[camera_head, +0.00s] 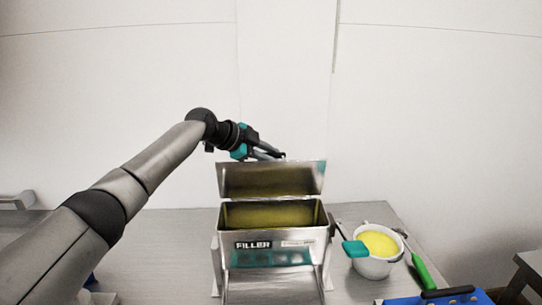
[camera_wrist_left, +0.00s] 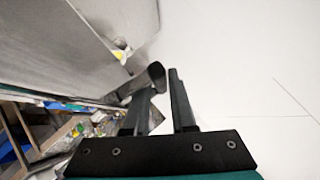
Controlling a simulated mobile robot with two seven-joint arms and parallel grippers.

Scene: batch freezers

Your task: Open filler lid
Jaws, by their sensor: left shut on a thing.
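The metal filler (camera_head: 272,242) stands on the steel table, with a "FILLER" label on its front. Its lid (camera_head: 270,179) is raised, standing near upright at the back of the box, and its inner face shows. The box is open at the top and its inside looks yellowish. My left gripper (camera_head: 272,155) is at the lid's top edge, behind it, and is shut on the lid; the exact grip is hard to see. In the left wrist view the two dark fingers (camera_wrist_left: 165,88) are close together. My right gripper is not in view.
A white tub (camera_head: 374,267) with yellow contents stands right of the filler, with a teal spatula (camera_head: 355,249) at its rim. A green-handled tool (camera_head: 424,272) lies beside it. A blue item (camera_head: 450,297) is at the lower right. A plain wall is behind.

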